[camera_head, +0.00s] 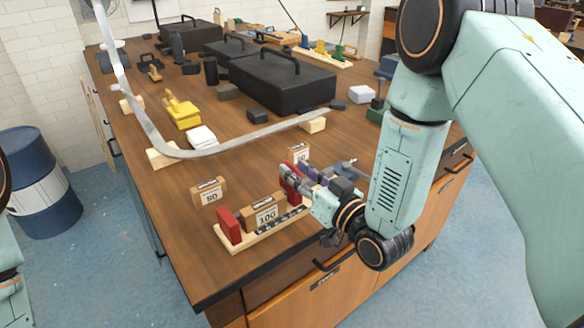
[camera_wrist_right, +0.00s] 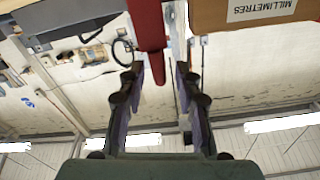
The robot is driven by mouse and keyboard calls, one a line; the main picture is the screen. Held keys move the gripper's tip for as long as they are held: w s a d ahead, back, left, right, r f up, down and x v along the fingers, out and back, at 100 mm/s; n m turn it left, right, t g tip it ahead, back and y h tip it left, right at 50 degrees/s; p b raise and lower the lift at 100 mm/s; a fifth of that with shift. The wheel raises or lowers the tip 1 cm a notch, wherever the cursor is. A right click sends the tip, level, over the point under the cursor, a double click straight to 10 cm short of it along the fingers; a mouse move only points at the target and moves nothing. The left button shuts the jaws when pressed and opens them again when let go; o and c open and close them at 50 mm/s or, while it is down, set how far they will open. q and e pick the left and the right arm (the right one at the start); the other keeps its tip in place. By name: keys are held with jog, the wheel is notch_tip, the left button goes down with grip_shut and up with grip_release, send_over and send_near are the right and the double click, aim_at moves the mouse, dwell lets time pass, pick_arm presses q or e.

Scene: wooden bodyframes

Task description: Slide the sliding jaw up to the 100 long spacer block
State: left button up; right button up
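In the head view a long wooden gauge base (camera_head: 250,237) lies near the table's front edge, with a red fixed jaw (camera_head: 229,226) at its left end. The 100 long spacer block (camera_head: 266,211), wooden with a white label, stands on it. The red sliding jaw (camera_head: 290,184) stands to the block's right; it also shows in the right wrist view (camera_wrist_right: 149,25). My right gripper (camera_head: 298,180) is at this jaw. My left gripper is out of view.
A wooden 80 block (camera_head: 209,191) stands behind the base and another labelled block (camera_head: 299,152) stands behind my right gripper. A curved grey strip (camera_head: 230,145) on wooden supports crosses the table. Black toolboxes (camera_head: 285,80) stand farther back. The table's left front is clear.

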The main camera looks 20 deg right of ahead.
jog(key=shift+x, duration=0.9)
grip_shut()
